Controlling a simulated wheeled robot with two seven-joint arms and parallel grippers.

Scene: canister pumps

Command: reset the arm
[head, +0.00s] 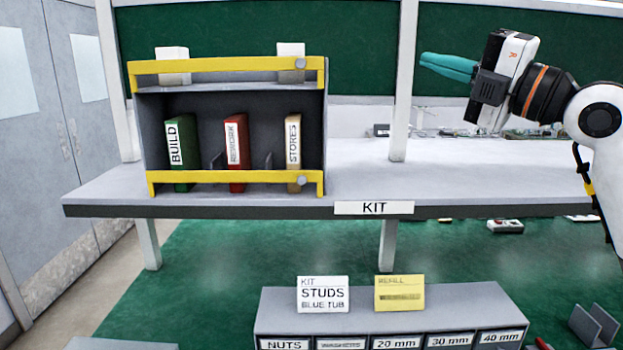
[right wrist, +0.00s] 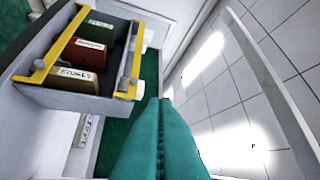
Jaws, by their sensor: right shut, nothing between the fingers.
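My right gripper (head: 424,65) is at the upper right of the head view, raised above the bench and to the right of the shelf unit. Its teal fingers are shut together with nothing between them. In the right wrist view the shut fingers (right wrist: 160,135) point up the picture, beside the shelf unit. My right arm comes in from the right edge of the head view. My left gripper does not show in either view.
A grey shelf unit (head: 235,105) with yellow bars holds green BUILD (head: 181,150), red REWORK (head: 237,152) and tan STORES (head: 293,150) binders on the bench (head: 450,180). A labelled bin rack (head: 390,315) with two cards stands below. The bench right of the unit is mostly clear.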

